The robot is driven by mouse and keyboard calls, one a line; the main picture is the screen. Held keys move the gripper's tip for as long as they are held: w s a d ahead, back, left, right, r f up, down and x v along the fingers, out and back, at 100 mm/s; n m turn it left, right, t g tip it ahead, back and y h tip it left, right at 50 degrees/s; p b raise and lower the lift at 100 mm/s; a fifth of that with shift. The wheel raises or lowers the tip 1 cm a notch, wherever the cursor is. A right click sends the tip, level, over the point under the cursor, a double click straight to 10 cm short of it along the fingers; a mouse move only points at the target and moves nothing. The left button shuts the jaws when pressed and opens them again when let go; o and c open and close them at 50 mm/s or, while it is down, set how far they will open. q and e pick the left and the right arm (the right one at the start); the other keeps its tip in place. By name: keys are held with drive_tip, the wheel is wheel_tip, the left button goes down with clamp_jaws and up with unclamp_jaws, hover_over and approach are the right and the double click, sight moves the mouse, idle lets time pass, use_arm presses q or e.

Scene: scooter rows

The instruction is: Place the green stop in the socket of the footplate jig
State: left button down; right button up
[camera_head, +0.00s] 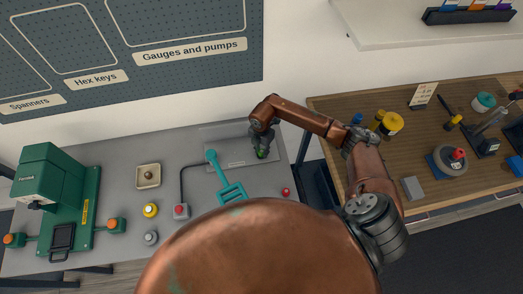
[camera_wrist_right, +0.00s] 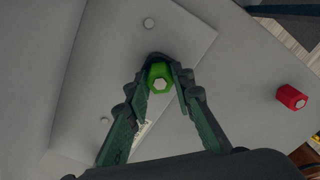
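The green stop (camera_wrist_right: 160,77), with a pale six-sided end, sits between the fingertips of my right gripper (camera_wrist_right: 161,80) in the wrist view. Both fingers meet its sides, so the gripper looks shut on it. In the head view the green stop (camera_head: 262,154) shows as a small patch under my right gripper (camera_head: 261,150). It is over the grey plate of the footplate jig (camera_head: 228,152), which also shows in the wrist view (camera_wrist_right: 185,35). A dark rim shows around the stop's far side; I cannot tell whether it is the socket or how deep the stop sits. My left gripper is out of view.
A red stop (camera_head: 286,191) stands on the grey bench near its right edge. A wooden bench (camera_head: 440,130) is at right.

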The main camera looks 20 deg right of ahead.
sight(261, 151)
drive_tip(key=o, duration=0.4)
drive_tip(key=shift+r, duration=0.1)
wheel_tip(261, 151, up, 12)
drive_tip(key=shift+r+b, duration=0.1)
drive_tip(key=shift+b, duration=0.5)
